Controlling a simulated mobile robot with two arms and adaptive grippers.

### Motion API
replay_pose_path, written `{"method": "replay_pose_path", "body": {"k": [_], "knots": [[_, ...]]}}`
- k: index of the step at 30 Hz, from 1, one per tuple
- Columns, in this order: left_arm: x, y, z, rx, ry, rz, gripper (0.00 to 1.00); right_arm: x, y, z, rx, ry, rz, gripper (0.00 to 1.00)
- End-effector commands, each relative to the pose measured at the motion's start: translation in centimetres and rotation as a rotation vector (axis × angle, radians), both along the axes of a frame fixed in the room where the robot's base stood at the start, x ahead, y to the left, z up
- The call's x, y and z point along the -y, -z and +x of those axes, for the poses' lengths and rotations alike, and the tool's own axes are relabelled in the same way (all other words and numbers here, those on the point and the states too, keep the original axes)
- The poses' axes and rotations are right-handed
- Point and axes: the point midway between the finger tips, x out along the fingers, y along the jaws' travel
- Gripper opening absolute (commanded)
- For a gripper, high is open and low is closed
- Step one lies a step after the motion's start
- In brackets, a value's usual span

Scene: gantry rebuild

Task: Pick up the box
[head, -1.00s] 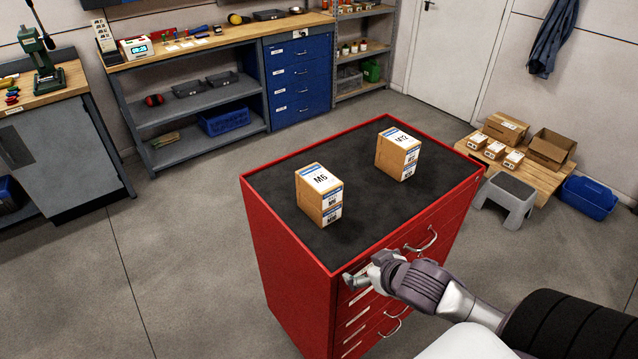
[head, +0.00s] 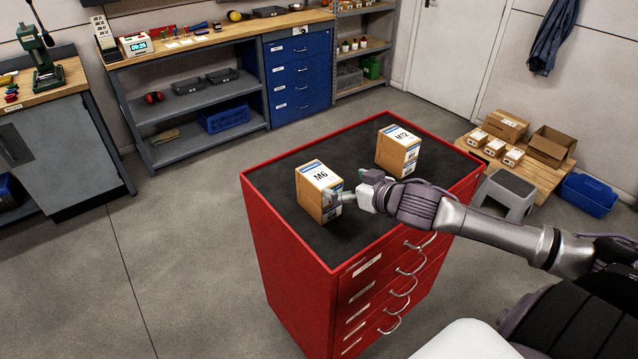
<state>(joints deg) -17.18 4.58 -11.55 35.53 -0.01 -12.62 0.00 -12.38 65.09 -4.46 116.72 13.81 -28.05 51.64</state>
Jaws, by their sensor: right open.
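Two cardboard boxes with white and blue labels stand upright on the black top of the red drawer cabinet (head: 281,232). The M6 box (head: 312,190) is nearer, left of the middle. The M12 box (head: 397,150) is farther back on the right. My right gripper (head: 343,194) comes in from the right, open, with its fingers at the right side of the M6 box and in front of part of its label. I cannot tell whether they touch the box. My left gripper is not in view.
The cabinet's black top is otherwise bare, with a thin red rim. A grey step stool (head: 505,194) and a wooden pallet (head: 548,177) with cartons stand to the right. A workbench (head: 215,37) runs along the back wall. The floor on the left is clear.

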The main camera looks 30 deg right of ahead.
Motion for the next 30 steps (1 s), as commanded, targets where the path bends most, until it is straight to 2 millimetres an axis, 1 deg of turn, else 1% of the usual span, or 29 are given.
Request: {"method": "replay_pose_path", "body": {"k": [1, 9, 14, 17, 23, 27, 30], "knots": [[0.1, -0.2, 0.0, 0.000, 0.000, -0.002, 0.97, 0.0, -0.1, 0.7, 0.005, 0.002, 0.002, 1.00], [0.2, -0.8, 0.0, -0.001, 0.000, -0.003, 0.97, -0.3, 1.2, 3.5, 0.003, 0.000, 0.000, 1.00], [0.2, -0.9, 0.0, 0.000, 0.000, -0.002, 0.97, -0.5, 1.6, 4.2, 0.001, -0.002, 0.000, 1.00], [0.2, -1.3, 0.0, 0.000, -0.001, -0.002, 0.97, -0.6, 1.6, 4.8, 0.002, -0.001, 0.000, 1.00], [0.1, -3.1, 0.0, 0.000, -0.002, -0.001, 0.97, -1.4, 2.2, 7.4, 0.002, -0.001, 0.002, 1.00], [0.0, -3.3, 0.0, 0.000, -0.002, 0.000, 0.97, -1.4, 3.2, 8.7, 0.001, -0.001, 0.000, 1.00], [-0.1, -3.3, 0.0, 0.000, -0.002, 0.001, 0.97, -1.4, 3.4, 9.1, 0.000, -0.003, -0.002, 1.00]]}}
